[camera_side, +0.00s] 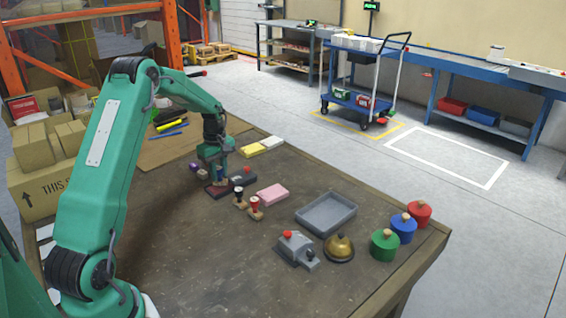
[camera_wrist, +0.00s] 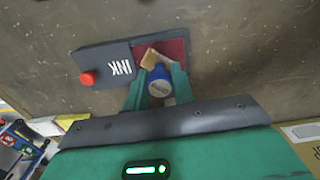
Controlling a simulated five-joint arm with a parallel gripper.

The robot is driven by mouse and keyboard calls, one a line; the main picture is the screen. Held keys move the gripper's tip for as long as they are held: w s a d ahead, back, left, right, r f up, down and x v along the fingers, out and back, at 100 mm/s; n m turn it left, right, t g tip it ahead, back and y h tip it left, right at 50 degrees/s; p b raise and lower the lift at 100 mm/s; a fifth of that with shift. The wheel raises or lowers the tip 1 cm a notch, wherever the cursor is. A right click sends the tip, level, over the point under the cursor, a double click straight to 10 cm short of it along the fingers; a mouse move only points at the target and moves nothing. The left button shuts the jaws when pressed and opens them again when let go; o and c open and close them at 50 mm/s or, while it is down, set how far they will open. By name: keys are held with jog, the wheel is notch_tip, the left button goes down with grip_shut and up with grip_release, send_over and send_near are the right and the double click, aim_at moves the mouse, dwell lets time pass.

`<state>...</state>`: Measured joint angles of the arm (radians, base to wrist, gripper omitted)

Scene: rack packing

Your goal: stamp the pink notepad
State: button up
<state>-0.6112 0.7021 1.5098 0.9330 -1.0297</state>
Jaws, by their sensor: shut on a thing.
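The pink notepad (camera_side: 272,194) lies flat on the table, to the right of my gripper (camera_side: 216,168). My gripper is shut on a stamp with a blue top (camera_wrist: 159,84) and a tan wooden part (camera_wrist: 151,57). The held stamp is over the dark red ink pad (camera_wrist: 176,46); I cannot tell whether it touches. The pad's dark lid (camera_wrist: 107,64) is marked INK, has a red knob, and lies open beside it. The ink pad also shows in the side view (camera_side: 213,190). My gripper fingers (camera_wrist: 158,92) show in the wrist view.
Two stamps (camera_side: 240,197) (camera_side: 255,208) stand in front of the pad. Yellow (camera_side: 253,150) and white (camera_side: 271,142) notepads lie behind. A grey tray (camera_side: 326,213), a red-buttoned box (camera_side: 295,247), a bell (camera_side: 338,248) and green, blue and red canisters (camera_side: 384,246) stand right.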

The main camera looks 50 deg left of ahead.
jog(key=shift+f, duration=0.5)
dwell(1.0)
jog(key=shift+r, duration=3.55)
jog(key=w+d, duration=1.1)
jog(key=d, duration=0.2)
jog(key=shift+w+d+r, duration=0.15)
jog(key=shift+w+d, duration=0.15)
jog(key=shift+d, duration=0.1)
jog(key=shift+f, duration=3)
jog(key=shift+f, duration=0.55)
